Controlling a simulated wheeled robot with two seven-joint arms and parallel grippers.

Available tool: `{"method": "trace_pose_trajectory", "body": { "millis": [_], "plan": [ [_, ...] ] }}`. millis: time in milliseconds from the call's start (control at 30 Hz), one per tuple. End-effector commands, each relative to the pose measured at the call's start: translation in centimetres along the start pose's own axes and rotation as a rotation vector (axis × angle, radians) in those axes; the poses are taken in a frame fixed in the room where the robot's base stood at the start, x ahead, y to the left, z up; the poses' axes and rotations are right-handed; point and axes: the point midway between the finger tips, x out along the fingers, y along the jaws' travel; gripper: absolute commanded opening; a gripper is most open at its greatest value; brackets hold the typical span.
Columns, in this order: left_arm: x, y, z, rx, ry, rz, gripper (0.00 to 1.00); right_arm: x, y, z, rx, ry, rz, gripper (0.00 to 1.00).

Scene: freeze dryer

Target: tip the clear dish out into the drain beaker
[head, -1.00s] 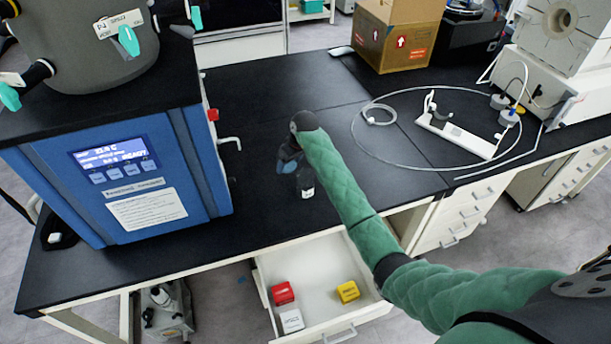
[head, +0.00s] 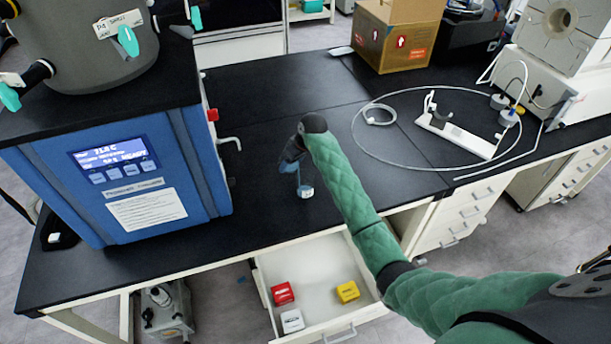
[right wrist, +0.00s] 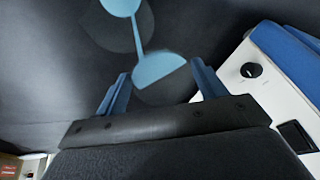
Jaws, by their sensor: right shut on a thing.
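My right gripper (head: 290,163) is over the bench, shut on the clear dish, which is hard to make out in the head view. In the right wrist view the clear dish (right wrist: 160,90) sits between the two blue fingers, with light blue liquid at its far edge. The dish is tilted, and a thin blue stream runs from it to a round blue patch in the drain beaker (right wrist: 122,8). In the head view the small drain beaker (head: 306,191) with a white label stands on the bench just below the gripper. My left gripper is not in view.
The blue freeze dryer (head: 140,185) stands to the left. An open drawer (head: 320,265) below the bench edge holds red, yellow and white blocks. A tubing loop and white stand (head: 455,135) lie to the right; a cardboard box (head: 398,35) is behind. Bench behind the gripper is clear.

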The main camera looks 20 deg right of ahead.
Motion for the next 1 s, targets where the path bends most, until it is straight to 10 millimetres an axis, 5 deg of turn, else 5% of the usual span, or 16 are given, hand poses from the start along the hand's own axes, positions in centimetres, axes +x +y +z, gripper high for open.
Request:
{"method": "trace_pose_trajectory", "body": {
  "millis": [1000],
  "plan": [
    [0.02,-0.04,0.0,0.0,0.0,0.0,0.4,-0.38,0.21,0.59,-0.001,0.055,-0.022,0.48]
  ]
}}
